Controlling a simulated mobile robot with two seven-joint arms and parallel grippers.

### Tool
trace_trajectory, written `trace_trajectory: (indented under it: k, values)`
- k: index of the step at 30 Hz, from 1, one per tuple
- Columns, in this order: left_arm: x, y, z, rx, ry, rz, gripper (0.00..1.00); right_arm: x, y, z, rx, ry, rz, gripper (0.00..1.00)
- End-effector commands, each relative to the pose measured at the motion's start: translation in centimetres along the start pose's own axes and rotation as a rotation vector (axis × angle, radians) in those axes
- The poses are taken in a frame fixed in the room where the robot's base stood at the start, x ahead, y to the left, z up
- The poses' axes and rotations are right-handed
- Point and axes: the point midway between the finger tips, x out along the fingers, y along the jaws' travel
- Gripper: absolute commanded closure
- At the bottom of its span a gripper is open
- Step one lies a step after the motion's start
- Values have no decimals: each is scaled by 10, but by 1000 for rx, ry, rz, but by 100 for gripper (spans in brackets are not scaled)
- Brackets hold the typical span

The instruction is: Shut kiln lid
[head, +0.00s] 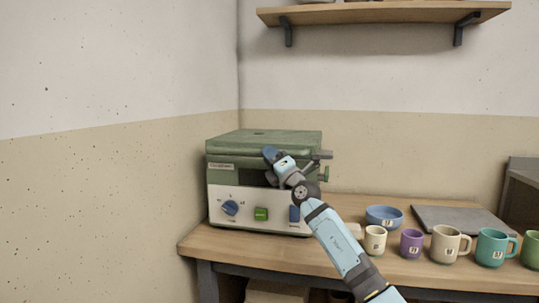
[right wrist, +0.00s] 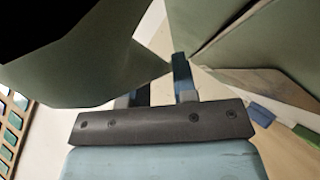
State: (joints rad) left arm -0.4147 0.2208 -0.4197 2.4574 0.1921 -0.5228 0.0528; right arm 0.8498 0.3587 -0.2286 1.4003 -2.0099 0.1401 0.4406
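The kiln (head: 262,205) stands at the left end of the wooden bench, with a pale front panel bearing a blue knob and a green button. Its green lid (head: 250,143) lies almost level over the body; whether a thin gap remains cannot be told. My right gripper (head: 271,160) is at the front of the kiln, by the lid's front edge. In the right wrist view its fingers (right wrist: 161,86) stand apart, and a green surface, apparently the lid, hides one fingertip. Contact is unclear. My left gripper is out of view.
A blue bowl (head: 384,216), a cream mug (head: 375,241), a purple cup (head: 411,243), other mugs and a grey slab (head: 462,219) occupy the bench to the right. A wooden shelf (head: 385,13) hangs above. A wall is close on the kiln's left.

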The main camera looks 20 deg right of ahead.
Motion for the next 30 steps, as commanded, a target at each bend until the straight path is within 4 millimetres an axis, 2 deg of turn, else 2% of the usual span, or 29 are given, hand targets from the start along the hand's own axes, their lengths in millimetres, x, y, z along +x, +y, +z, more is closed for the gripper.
trace_trajectory:
  k: [1, 3, 22, 26, 30]
  values:
    - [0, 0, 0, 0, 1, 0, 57, -3, -9, -2, 1, 3, -14, 65]
    - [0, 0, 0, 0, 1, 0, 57, -3, -9, -2, 1, 3, -14, 54]
    - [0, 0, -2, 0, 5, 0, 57, -3, -4, -3, 0, 5, -7, 54]
    - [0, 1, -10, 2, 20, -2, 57, -12, -4, -2, 1, 5, -8, 54]
    - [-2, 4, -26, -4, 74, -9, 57, -35, -3, -1, 0, 4, -9, 54]
